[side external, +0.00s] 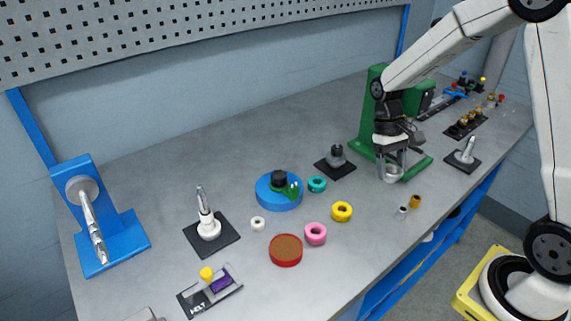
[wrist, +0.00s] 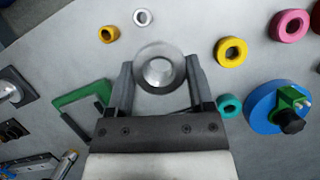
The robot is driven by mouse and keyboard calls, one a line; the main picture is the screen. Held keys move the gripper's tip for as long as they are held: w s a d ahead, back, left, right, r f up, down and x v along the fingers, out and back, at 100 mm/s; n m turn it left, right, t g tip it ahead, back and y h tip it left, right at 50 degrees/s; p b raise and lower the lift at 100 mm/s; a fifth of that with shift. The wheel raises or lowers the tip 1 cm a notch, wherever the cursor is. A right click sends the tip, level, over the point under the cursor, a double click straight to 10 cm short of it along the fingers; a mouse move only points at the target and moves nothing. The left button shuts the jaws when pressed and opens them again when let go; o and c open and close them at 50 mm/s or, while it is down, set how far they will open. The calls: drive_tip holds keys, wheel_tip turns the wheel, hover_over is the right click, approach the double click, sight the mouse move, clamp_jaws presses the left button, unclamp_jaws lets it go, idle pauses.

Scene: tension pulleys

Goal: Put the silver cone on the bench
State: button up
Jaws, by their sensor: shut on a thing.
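The silver cone (wrist: 159,69) is between the two fingers of my gripper (wrist: 160,78) in the wrist view, seen end-on as a round silver shape with a bright centre. In the side view my gripper (side external: 391,166) is shut on the silver cone (side external: 393,175), over the bench near the green stand. The gap between the cone's underside and the bench is hard to judge. The grey bench (side external: 340,255) runs across the side view, with bare surface around the gripper.
A green stand (side external: 370,110) is right behind my gripper. A small silver ring (side external: 401,213) and a gold ring (side external: 415,201) are in front. Yellow (side external: 341,211), pink (side external: 315,233) and teal (side external: 317,184) rings lie to the left. The front right has free room.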

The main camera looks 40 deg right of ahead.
hover_over(369, 196)
drive_tip(key=w, duration=0.1)
drive_tip(key=f, duration=0.5)
drive_tip(key=shift+w+d+f, duration=0.1)
drive_tip(key=shift+d+f, duration=0.1)
drive_tip(key=shift+f, duration=0.2)
drive_tip(key=shift+w+f, duration=0.2)
drive_tip(key=shift+f, duration=1.65)
drive_tip(key=shift+f, duration=0.15)
drive_tip(key=o, duration=1.3)
drive_tip(key=v, duration=1.2)
